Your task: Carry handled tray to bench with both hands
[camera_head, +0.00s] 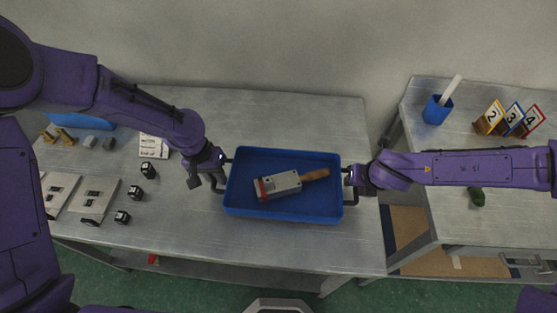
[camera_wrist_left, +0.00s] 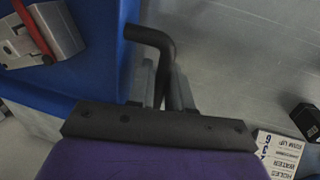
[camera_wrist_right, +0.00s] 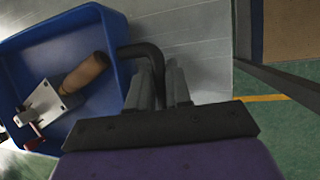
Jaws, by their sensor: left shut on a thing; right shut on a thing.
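The blue handled tray (camera_head: 238,208) is over the grey bench (camera_head: 180,235) in the head view; I cannot tell whether it touches the top. A grey metal tool with a wooden handle and a red part (camera_head: 283,185) lies in it. My left gripper (camera_head: 217,170) is shut on the tray's black left handle (camera_wrist_left: 150,38). My right gripper (camera_head: 352,180) is shut on the black right handle (camera_wrist_right: 140,50). The tray also shows in the left wrist view (camera_wrist_left: 95,75) and the right wrist view (camera_wrist_right: 95,25). The fingertips are partly hidden in both wrist views.
On the bench's left are several small black blocks (camera_head: 148,171), pale plates (camera_head: 94,194) and a printed card (camera_head: 154,147). A second table (camera_head: 440,150) at right holds a blue cup (camera_head: 436,110) and numbered cards (camera_head: 514,114). A gap separates the tables.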

